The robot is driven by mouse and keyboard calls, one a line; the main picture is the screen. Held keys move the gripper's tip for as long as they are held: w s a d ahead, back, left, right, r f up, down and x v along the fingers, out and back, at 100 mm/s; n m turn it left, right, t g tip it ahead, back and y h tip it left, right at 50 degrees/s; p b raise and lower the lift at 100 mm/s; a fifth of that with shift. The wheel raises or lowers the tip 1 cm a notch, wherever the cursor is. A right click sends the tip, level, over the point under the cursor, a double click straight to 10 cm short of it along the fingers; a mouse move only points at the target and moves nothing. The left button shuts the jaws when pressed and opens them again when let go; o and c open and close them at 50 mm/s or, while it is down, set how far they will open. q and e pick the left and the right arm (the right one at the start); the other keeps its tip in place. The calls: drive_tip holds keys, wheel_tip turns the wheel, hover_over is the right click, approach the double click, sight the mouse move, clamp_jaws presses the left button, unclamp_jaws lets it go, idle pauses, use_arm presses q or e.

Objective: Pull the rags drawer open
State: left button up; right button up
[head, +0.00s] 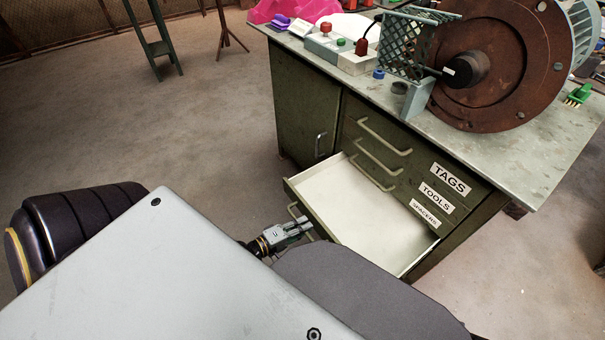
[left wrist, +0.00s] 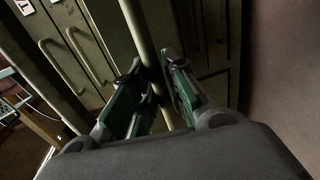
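The green cabinet (head: 302,115) has a column of drawers labelled TAGS, TOOLS and SPACERS. Below these, the lowest visible drawer (head: 375,212) stands pulled well out; its pale inside looks empty. Its front faces away from the head view, so no rags label can be read. My left gripper (head: 301,226) is at the front of this drawer, by its handle (head: 293,210). In the left wrist view, the fingers (left wrist: 156,82) stand close on both sides of the pale handle bar (left wrist: 138,28) and appear shut on it. My right gripper is not in view.
The bench top (head: 470,150) carries a large rusty flanged drum (head: 505,60), a control box with buttons (head: 335,50) and a pink item (head: 295,10). A closed cabinet door (head: 305,110) is left of the drawers. Floor left of the cabinet is clear up to a green stand (head: 157,45).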

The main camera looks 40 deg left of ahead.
use_arm(q)
drive_tip(key=shift+o, duration=1.3)
drive_tip(key=v, duration=1.2)
idle(0.8)
